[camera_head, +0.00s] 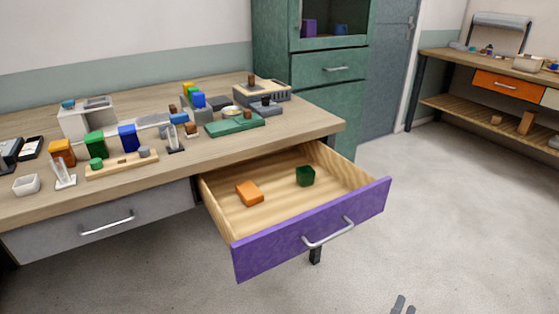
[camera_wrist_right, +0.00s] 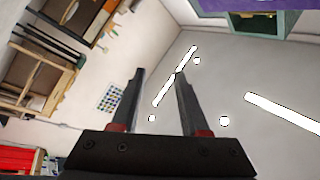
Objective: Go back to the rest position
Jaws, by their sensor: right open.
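My right gripper (camera_head: 404,304) shows only as two dark fingertips at the bottom edge of the head view, over bare floor and well apart from the desk and drawer. In the right wrist view, its two fingers (camera_wrist_right: 158,90) stand apart with nothing between them, so it is open and empty. My left gripper is in neither view.
The purple-fronted drawer (camera_head: 300,237) stands pulled out, holding an orange block (camera_head: 249,193) and a dark green block (camera_head: 305,176). The desk (camera_head: 300,125) carries several coloured blocks and small stands. A green cabinet (camera_head: 270,60) stands behind. The floor (camera_head: 460,220) at right is clear.

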